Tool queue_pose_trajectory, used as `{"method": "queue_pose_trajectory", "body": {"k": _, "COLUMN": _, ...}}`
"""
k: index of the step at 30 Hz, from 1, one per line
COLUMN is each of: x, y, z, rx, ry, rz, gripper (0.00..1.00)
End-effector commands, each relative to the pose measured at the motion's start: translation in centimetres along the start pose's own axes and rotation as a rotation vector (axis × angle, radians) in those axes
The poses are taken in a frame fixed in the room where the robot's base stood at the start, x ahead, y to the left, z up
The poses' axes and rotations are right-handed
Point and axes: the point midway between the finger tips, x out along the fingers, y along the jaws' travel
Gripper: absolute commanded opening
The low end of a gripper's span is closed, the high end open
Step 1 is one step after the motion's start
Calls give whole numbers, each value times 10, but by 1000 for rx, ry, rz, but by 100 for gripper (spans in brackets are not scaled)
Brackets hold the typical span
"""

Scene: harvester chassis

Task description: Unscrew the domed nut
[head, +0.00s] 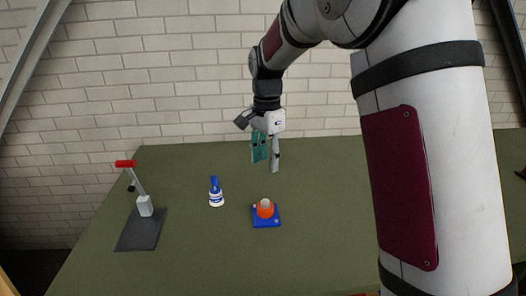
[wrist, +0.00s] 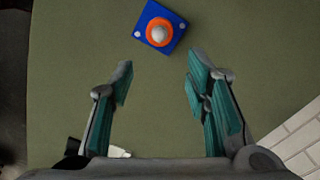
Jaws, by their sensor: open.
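An orange round part with a pale domed top, which looks like the domed nut (head: 265,207), sits on a blue square plate (head: 274,222) on the green table. In the wrist view the dome and orange ring (wrist: 159,34) show near the top edge, on the blue plate (wrist: 149,13). My gripper (head: 267,166) hangs above the table, up and beyond the nut in the head view. In the wrist view its two teal-padded fingers (wrist: 160,68) are spread apart with nothing between them. They are clear of the nut.
A blue and white bottle-like item (head: 216,196) stands left of the plate. Further left is a red-handled lever device (head: 145,206) on a dark base plate. A white brick wall (head: 190,90) rises behind the table. The table around the blue plate is clear.

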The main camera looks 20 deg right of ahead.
Motion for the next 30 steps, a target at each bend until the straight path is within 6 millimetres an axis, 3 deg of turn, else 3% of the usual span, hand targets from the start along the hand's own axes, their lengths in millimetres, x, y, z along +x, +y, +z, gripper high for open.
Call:
{"method": "queue_pose_trajectory", "body": {"k": 18, "x": 102, "y": 2, "z": 0, "rx": -2, "ry": -1, "rz": 3, "gripper": 43}}
{"method": "queue_pose_trajectory", "body": {"k": 24, "x": 124, "y": 1, "z": 0, "rx": -3, "ry": 0, "rz": 1, "gripper": 43}}
{"method": "queue_pose_trajectory", "body": {"k": 30, "x": 131, "y": 0, "z": 0, "rx": -3, "ry": 0, "rz": -1, "gripper": 43}}
